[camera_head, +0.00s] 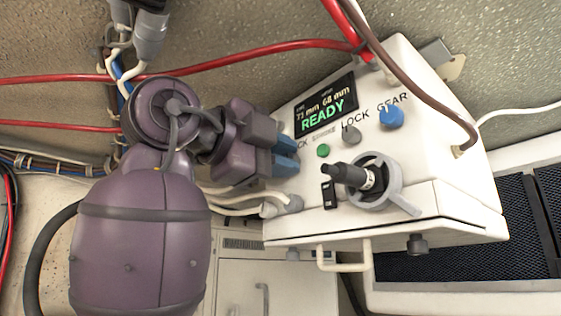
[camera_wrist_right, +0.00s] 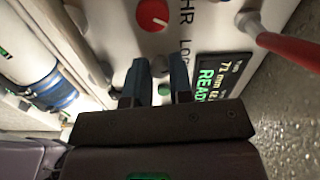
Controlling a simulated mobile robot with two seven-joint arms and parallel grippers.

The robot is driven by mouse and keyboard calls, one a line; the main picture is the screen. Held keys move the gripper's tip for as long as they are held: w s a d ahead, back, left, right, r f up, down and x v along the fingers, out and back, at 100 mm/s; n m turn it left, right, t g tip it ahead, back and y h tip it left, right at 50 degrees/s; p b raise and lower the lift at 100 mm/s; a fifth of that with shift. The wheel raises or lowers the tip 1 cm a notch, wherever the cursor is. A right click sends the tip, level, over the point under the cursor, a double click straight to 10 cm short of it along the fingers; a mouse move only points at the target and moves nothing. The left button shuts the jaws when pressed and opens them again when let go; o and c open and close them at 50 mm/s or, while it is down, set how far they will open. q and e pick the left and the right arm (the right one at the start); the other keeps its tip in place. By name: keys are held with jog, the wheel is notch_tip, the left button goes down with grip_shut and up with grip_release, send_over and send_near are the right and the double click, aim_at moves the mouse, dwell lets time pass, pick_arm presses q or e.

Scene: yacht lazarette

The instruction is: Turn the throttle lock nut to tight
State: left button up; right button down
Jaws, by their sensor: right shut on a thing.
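The white control box (camera_head: 450,170) stands at the right in the head view. My right gripper (camera_head: 287,156) reaches its panel from the left, with blue fingertips at the left end of the knob row. In the wrist view the two fingers (camera_wrist_right: 158,78) stand either side of a small grey knob (camera_wrist_right: 160,64), which I take to be the throttle lock nut, and are shut on it. The gripper hides this knob in the head view; only the label ending "CK" shows above the fingers. Its tight or loose marking cannot be read. My left gripper is not in view.
The panel has a READY display (camera_head: 325,108), a green button (camera_head: 323,150), a grey knob (camera_head: 350,134), a blue gear knob (camera_head: 391,116) and a black-handled lever (camera_head: 350,176) in a grey ring. A red knob (camera_wrist_right: 152,15) is near my fingers. Red cables (camera_head: 250,53) cross behind.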

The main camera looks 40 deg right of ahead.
jog(key=m, duration=0.2)
jog(key=shift+m, duration=0.7)
jog(key=c, duration=1)
grip_release()
